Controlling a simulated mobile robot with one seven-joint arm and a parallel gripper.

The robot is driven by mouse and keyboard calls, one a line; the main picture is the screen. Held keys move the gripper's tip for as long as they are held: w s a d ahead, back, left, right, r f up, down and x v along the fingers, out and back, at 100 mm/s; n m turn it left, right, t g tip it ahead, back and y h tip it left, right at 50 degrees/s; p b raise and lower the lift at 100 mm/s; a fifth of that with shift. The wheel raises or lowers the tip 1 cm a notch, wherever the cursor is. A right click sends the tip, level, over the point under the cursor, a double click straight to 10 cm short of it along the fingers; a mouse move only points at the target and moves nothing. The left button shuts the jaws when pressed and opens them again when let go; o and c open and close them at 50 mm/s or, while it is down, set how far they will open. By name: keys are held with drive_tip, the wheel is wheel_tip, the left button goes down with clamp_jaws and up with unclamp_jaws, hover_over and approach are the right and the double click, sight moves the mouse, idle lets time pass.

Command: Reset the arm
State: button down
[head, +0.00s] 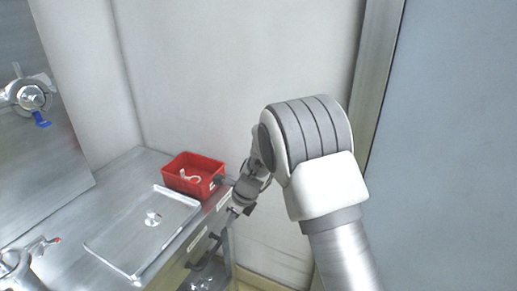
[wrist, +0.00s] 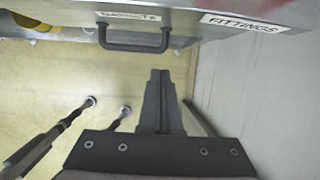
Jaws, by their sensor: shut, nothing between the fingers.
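My gripper (wrist: 160,78) is shut and empty in the wrist view, its dark fingers together. It is in front of the drawer fronts of the metal counter, with a dark drawer handle (wrist: 135,40) and a "FITTINGS" label (wrist: 243,23) above the fingertips. In the head view my arm reaches in from the right and bends down beside the counter's right edge. My gripper is small and partly hidden by the wrist there.
A red bin (head: 193,174) with pale pieces inside stands on the steel counter (head: 85,220). Taps (head: 30,262) stand at the lower left. A wall rises behind.

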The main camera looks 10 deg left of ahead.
drive_tip(key=s+d+r+n+t, duration=0.1)
drive_tip(key=s+d+r+n, duration=0.2)
drive_tip(key=d+r, duration=0.3)
drive_tip(key=s+d+r+n, duration=0.3)
drive_tip(key=d+r+n, duration=0.1)
drive_tip(key=r, duration=0.5)
drive_tip(key=s+d+r+n+t, duration=0.1)
drive_tip(key=s+d+r+n, duration=0.25)
drive_tip(key=r, duration=0.35)
drive_tip(key=s+d+r+n+t+h+p, duration=0.1)
drive_tip(key=s+d+r+n+h, duration=0.1)
drive_tip(key=s+d+n, duration=0.3)
drive_tip(key=s+d+r+n+t+h+p, duration=0.1)
drive_tip(key=s+d+r+n, duration=0.3)
drive_tip(key=s+d, duration=0.6)
drive_tip(key=s+n+h, duration=0.1)
drive_tip(key=s+n, duration=0.1)
drive_tip(key=s, duration=0.1)
drive_tip(key=shift+s+n, duration=0.1)
drive_tip(key=shift+n, duration=0.15)
